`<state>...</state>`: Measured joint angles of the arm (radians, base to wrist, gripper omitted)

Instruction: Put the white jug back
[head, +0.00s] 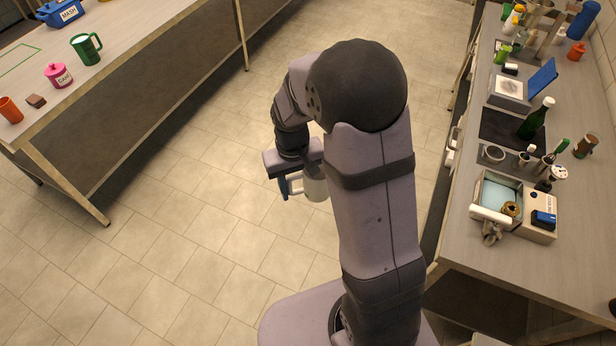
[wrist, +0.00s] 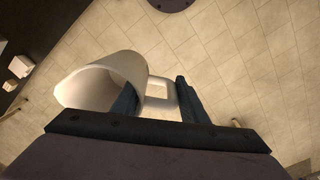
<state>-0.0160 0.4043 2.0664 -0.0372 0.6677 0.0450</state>
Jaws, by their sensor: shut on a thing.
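The white jug (head: 316,189) hangs in the air over the tiled floor, partly hidden behind my arm in the head view. My gripper (head: 289,186) is shut on it. In the wrist view the jug (wrist: 112,72) has its open mouth toward the left, and its square handle (wrist: 160,92) lies between the two fingers of my gripper (wrist: 157,98). A green outline (head: 18,60) is marked on the left table (head: 130,55), with nothing standing in its visible part.
On the left table stand a blue box marked MASH (head: 62,13), a green mug (head: 86,48), a pink pot (head: 58,75), a brown block (head: 36,101) and an orange cup (head: 10,110). The right counter (head: 570,215) is crowded. Open floor lies between.

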